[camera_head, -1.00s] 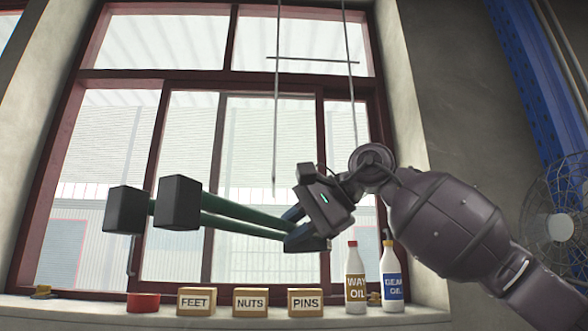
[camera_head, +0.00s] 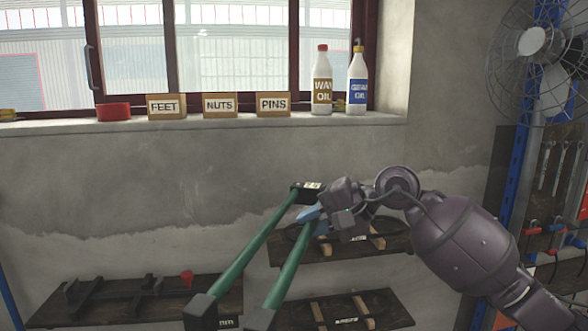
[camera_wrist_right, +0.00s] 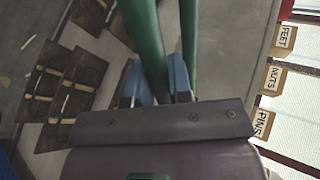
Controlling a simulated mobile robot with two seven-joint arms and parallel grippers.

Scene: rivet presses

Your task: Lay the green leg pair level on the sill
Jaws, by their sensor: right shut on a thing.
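The green leg pair (camera_head: 262,245) is two green tubes with dark block ends. My right gripper (camera_head: 314,214) is shut on one tube near the pair's far end, with blue fingers on either side. The pair hangs in the air and slants in the picture from the gripper down to the lower left, below the sill's line. In the right wrist view, the green tubes (camera_wrist_right: 147,40) run away from the gripper (camera_wrist_right: 158,88). The window sill (camera_head: 200,124) runs across the upper part of the head view, apart from the pair. My left gripper is out of view.
Dark boards (camera_head: 140,300) lie below. A fan (camera_head: 535,45) is at right.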

